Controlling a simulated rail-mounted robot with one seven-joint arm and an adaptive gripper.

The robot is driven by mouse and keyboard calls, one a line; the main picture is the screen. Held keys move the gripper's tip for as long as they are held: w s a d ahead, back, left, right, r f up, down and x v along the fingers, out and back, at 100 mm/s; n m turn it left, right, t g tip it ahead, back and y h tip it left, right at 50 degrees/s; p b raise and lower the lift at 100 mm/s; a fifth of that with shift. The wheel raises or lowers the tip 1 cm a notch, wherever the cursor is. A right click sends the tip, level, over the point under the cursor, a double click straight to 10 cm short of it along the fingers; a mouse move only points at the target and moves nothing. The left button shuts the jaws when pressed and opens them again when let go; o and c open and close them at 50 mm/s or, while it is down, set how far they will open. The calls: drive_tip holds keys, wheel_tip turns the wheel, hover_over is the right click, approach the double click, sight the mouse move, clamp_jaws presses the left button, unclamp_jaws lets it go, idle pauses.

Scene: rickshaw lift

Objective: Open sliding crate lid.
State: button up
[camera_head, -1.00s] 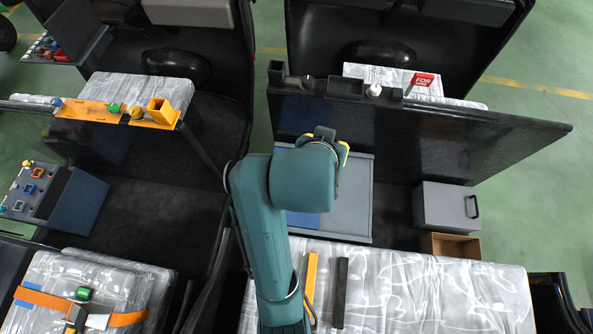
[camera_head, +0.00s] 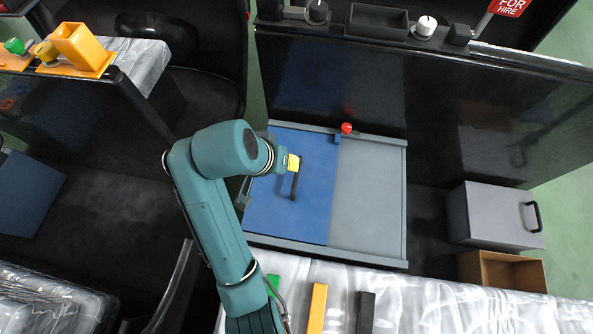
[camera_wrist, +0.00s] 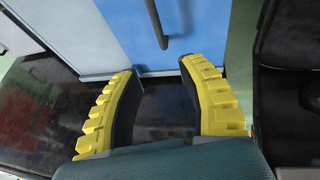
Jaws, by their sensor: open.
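The sliding lid is a flat blue panel (camera_head: 310,200) over the left part of a grey crate (camera_head: 400,225) in the head view; the crate's right part shows flat grey. A dark bar handle (camera_head: 294,186) stands on the blue lid. The lid (camera_wrist: 195,30) and handle (camera_wrist: 157,25) also show in the wrist view. My gripper (camera_head: 293,162), with yellow fingers, is at the handle's far end in the head view. In the wrist view my gripper (camera_wrist: 158,68) is open and empty, with the handle just ahead between the finger lines.
A red knob (camera_head: 347,128) sits at the crate's far edge, by a tall dark panel (camera_head: 360,90). A grey box with a black handle (camera_head: 490,215) and an open brown box (camera_head: 500,272) stand right. Yellow (camera_head: 318,305) and black (camera_head: 365,312) bars lie on the near silvery seat.

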drive_tip(key=b+x, duration=0.6)
drive_tip(key=x, duration=0.8)
drive_tip(key=shift+w+d+f, duration=0.15)
drive_tip(key=shift+d+f, duration=0.05)
drive_tip(key=shift+f, duration=0.15)
drive_tip(key=shift+c, duration=0.2)
clamp_jaws()
